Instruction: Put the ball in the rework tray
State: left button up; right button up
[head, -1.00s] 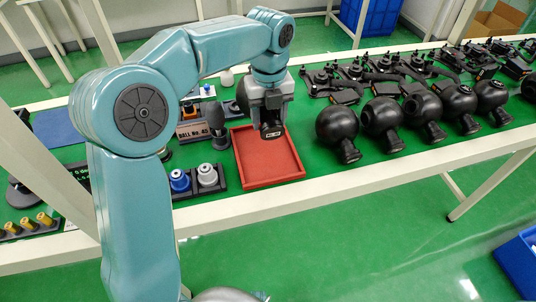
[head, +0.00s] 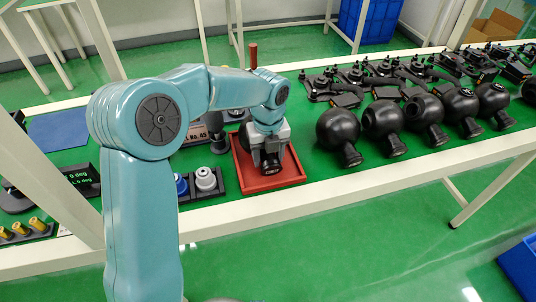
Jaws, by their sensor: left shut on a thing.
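My left gripper (head: 271,163) reaches down over the red tray (head: 297,177) near the table's front edge. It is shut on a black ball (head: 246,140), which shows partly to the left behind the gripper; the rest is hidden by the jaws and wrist. The ball is low inside the tray's outline; I cannot tell whether it touches the tray floor. My right gripper is not in view.
Several black balls with necks (head: 338,128) stand in a row right of the tray. Black gimbal parts lie behind them. A dark holder with a white-capped and a blue-capped bottle (head: 205,179) is close on the tray's left. A reddish-brown handle (head: 253,56) stands upright behind my arm.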

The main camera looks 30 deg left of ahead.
pick_arm(q)
jog(key=shift+f, duration=0.15)
jog(key=o, duration=1.4)
jog(key=shift+o, duration=0.2)
notch_tip(320, 180, up, 12)
jog(key=p, duration=0.2)
jog(key=shift+d, duration=0.1)
